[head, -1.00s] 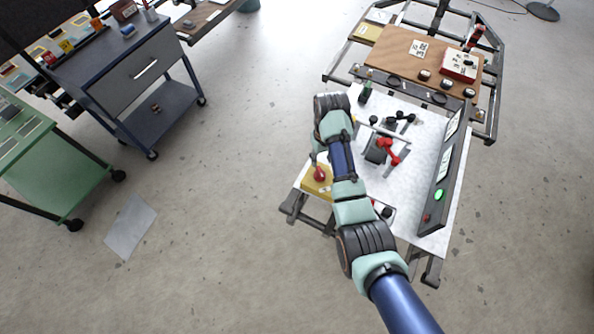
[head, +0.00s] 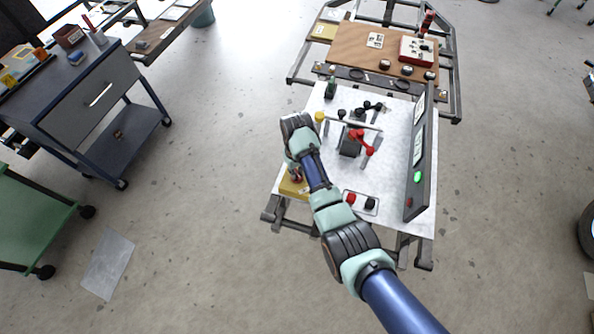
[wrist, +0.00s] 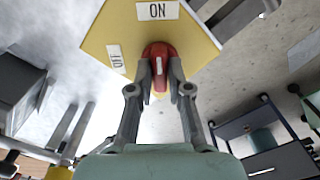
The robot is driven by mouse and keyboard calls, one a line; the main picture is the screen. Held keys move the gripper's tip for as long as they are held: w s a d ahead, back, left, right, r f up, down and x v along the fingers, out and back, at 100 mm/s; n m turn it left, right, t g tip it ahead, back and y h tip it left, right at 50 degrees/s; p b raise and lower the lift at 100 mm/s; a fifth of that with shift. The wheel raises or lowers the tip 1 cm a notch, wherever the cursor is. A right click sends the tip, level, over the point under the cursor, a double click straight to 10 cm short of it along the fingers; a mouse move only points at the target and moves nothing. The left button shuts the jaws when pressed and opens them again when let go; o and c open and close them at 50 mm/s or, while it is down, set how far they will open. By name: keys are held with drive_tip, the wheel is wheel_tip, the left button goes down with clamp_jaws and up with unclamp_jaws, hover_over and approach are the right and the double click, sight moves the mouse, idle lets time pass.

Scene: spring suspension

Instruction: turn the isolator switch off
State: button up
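The isolator switch is a yellow plate (wrist: 110,35) with a red handle (wrist: 159,66). An ON label (wrist: 157,11) sits at the top of the plate in the wrist view, and an OFF label (wrist: 116,59) at its left. The handle's pale stripe points roughly toward ON. My gripper (wrist: 161,75) has one finger on each side of the handle and appears closed on it, with little or no gap. In the head view the yellow plate (head: 291,188) is at the bench's near-left corner, and my arm partly covers the red handle (head: 297,175).
A yellow-topped post (head: 320,117) stands beside my wrist.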

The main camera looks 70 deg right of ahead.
clamp_jaws()
drive_tip(key=shift+r+n+p, duration=0.1)
drive_tip(key=shift+n+p, duration=0.2)
drive_tip(key=shift+p, duration=0.1)
drive_tip(key=shift+r+n+p, duration=0.15)
drive_tip(key=shift+n+p, duration=0.75)
drive_tip(key=shift+p, duration=0.05)
drive_tip(key=n+p, duration=0.3)
drive_tip(key=n, duration=0.2)
drive_tip(key=n+p, duration=0.2)
drive_tip(key=n, duration=0.3)
drive_tip(key=shift+n, duration=0.4)
drive_tip(key=n, duration=0.4)
drive_tip(key=shift+f+n+p, duration=0.2)
drive_tip(key=shift+n+p, duration=0.1)
